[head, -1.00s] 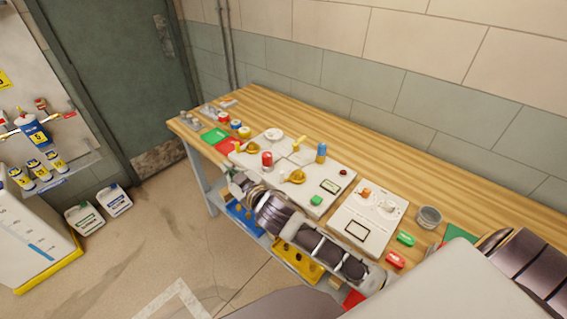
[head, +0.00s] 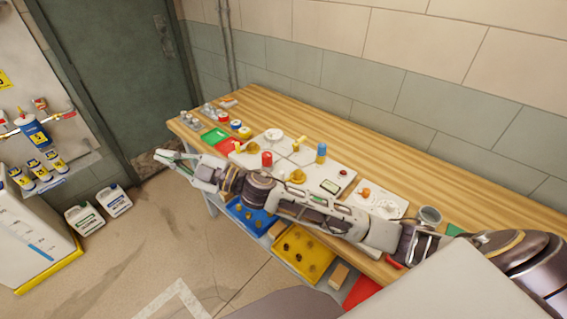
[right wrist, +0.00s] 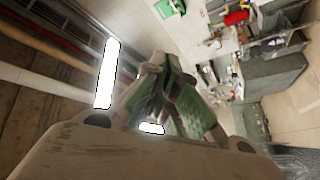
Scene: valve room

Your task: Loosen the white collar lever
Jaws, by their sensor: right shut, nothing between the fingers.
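A white panel (head: 311,182) on the wooden bench carries a white round fitting (head: 274,135) at its back edge, with yellow, red and blue fittings near it. A second panel (head: 360,206) carries an orange knob (head: 365,193) and a small white fitting (head: 388,209). I cannot tell which white part is the collar lever. My right gripper (head: 166,158) is shut and empty, out past the bench's left end and apart from both panels. Its green-padded fingers show in the right wrist view (right wrist: 160,82). My right arm hides the front of the second panel. My left gripper is not in view.
The bench (head: 330,148) stands along the wall. Blue (head: 252,215) and yellow (head: 303,254) bins sit on the lower shelf. A grey cup (head: 430,215) stands at the right.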

